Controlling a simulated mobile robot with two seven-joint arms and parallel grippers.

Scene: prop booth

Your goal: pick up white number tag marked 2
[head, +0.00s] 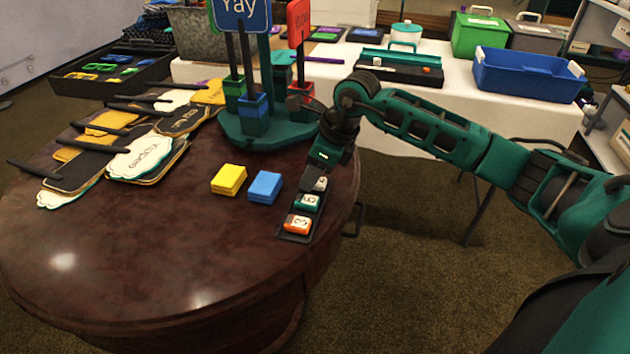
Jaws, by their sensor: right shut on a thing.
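The white number tag (320,184) is at the far end of a short row on a black tray (290,237), near the right edge of the round table. Its number is too small and shaded to read. My right gripper (322,172) points down over this tag and is shut on it; the fingertips are mostly hidden behind the gripper body. I cannot tell whether the tag is clear of the tray. A green tag (308,202) and an orange tag marked 3 (297,225) lie nearer in the row. My left gripper is out of view.
Yellow (229,180) and blue (265,187) card stacks lie left of the tray. A green stand (262,130) with signs rises behind them. Handled sign boards (145,158) cover the table's left. The front of the table (150,260) is clear.

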